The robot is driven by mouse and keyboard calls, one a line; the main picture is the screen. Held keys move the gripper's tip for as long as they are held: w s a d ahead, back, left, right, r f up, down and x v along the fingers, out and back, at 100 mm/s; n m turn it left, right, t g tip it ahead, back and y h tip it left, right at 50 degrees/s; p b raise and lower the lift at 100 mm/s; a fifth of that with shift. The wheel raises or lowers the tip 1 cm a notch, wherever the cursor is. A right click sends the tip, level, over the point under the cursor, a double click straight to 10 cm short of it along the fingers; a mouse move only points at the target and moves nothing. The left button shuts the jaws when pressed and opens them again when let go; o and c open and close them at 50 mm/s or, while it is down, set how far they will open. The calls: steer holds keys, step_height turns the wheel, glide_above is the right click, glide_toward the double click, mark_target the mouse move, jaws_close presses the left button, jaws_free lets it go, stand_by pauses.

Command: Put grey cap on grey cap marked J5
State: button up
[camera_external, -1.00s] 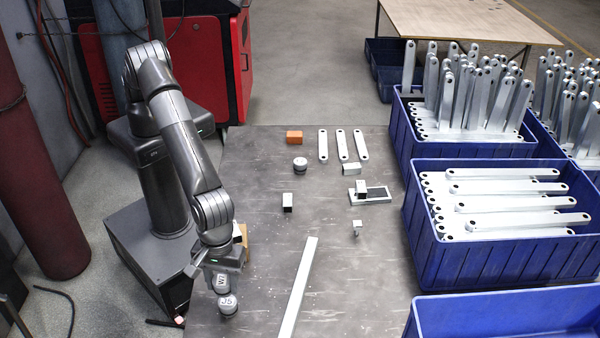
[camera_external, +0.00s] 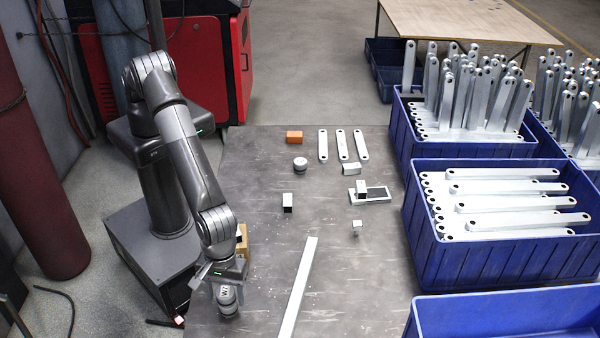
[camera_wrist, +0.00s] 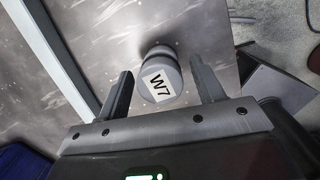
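The grey cap marked W7 (camera_wrist: 160,82) sits between the fingers of my gripper (camera_wrist: 162,72) in the wrist view. A gap shows between the cap and each finger, so my gripper is open around it. The rim of another grey cap (camera_wrist: 157,51) shows directly behind W7. In the external view, W7 (camera_external: 225,293) appears on top of a grey cap (camera_external: 229,310) near the table's front left edge, roughly in line with it. The J5 label is hidden now. My gripper (camera_external: 227,288) surrounds the upper cap from above.
A long metal bar (camera_external: 298,290) lies right of my gripper. Small metal blocks (camera_external: 287,202) and flat brackets (camera_external: 341,146) lie beyond. Blue crates (camera_external: 500,262) stand along the right.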

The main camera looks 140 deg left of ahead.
step_height(320, 180, up, 12)
steer(key=a, duration=0.1)
step_height(320, 180, up, 14)
steer(key=m+t, duration=0.1)
steer(key=m, duration=0.4)
glide_above(227, 286)
steer(key=s+a, duration=0.7)
steer(key=s+a+r+m+t, duration=0.1)
steer(key=s+a+r+m, duration=0.2)
steer(key=s+r, duration=0.25)
steer(key=s+a+r+m, duration=0.4)
steer(key=s, duration=0.3)
steer(key=s+a+m+t, duration=0.1)
steer(key=s+m, duration=0.3)
steer(key=s, duration=0.5)
steer(key=s+a+f+m+t, duration=0.1)
steer(key=s+a+m, duration=0.2)
steer(key=s, duration=0.6)
steer(key=s+a+m+y, duration=0.1)
steer(key=s+a+m, duration=0.2)
steer(key=s, duration=0.6)
steer(key=m, duration=0.2)
steer(key=shift+s+f+m+t, duration=0.2)
steer(key=shift+s+m+t, duration=0.05)
steer(key=shift+m+t, duration=0.15)
